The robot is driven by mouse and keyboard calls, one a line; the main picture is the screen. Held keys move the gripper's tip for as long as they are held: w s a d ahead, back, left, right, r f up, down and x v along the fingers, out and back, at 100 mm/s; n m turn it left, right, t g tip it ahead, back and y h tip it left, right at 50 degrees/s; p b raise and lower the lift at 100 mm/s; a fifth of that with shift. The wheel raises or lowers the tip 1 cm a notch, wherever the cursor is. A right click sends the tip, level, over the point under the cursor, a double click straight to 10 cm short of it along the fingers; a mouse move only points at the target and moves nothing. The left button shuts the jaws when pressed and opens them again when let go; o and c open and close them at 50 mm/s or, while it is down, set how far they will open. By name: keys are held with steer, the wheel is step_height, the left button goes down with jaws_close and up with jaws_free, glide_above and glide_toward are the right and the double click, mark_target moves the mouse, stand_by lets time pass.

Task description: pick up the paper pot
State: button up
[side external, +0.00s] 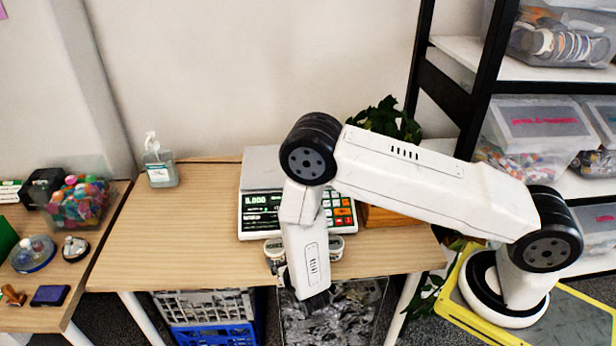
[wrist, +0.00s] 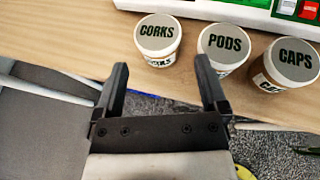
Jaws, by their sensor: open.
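Three small tubs with grey lids stand in a row near the table edge in the wrist view: CORKS (wrist: 158,35), PODS (wrist: 226,43) and CAPS (wrist: 292,61). None is labelled paper, so I cannot tell which is the paper pot. My gripper (wrist: 162,68) is open and empty, its fingers pointing toward the CORKS and PODS tubs. In the side external view my gripper (side external: 279,268) is low at the table's front edge, beside the tubs (side external: 337,246), which my arm partly hides. I cannot tell whether it touches one.
A scale (side external: 259,205) stands just behind the tubs. A plant (side external: 388,118) is behind my arm. A hand pump bottle (side external: 160,168) stands at the back left. The table (side external: 170,240) is clear on its left. Crates (side external: 207,305) sit below.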

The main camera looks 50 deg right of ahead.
mark_target(275, 247)
steer(key=shift+x, duration=1.35)
steer(key=shift+w+a+f, duration=0.1)
steer(key=shift+a, duration=0.05)
steer(key=shift+x, duration=2.5)
steer(key=c, duration=0.9)
steer(key=shift+c, duration=0.2)
